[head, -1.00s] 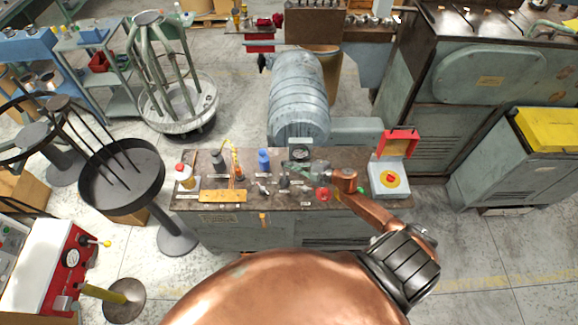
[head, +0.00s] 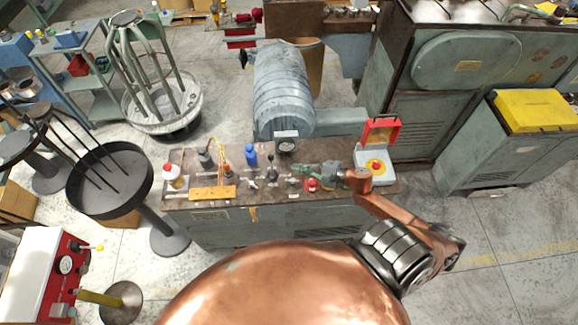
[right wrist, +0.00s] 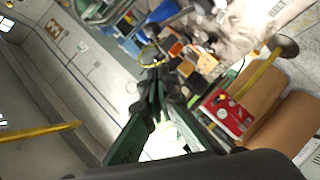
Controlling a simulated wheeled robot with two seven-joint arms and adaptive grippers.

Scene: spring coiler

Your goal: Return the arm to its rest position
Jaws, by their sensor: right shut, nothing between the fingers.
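My right arm comes in from the lower right of the head view, and its green-grey right gripper (head: 322,171) is over the right part of the bench top, pointing left. In the right wrist view its fingers (right wrist: 158,78) are together, with nothing held between them. The gripper partly covers the small items under it; its height above the bench is hard to tell. The workbench (head: 230,212) stands in front of me. My left gripper is not in view.
A black round tray stand (head: 150,185) is at left. Floor at right is open.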

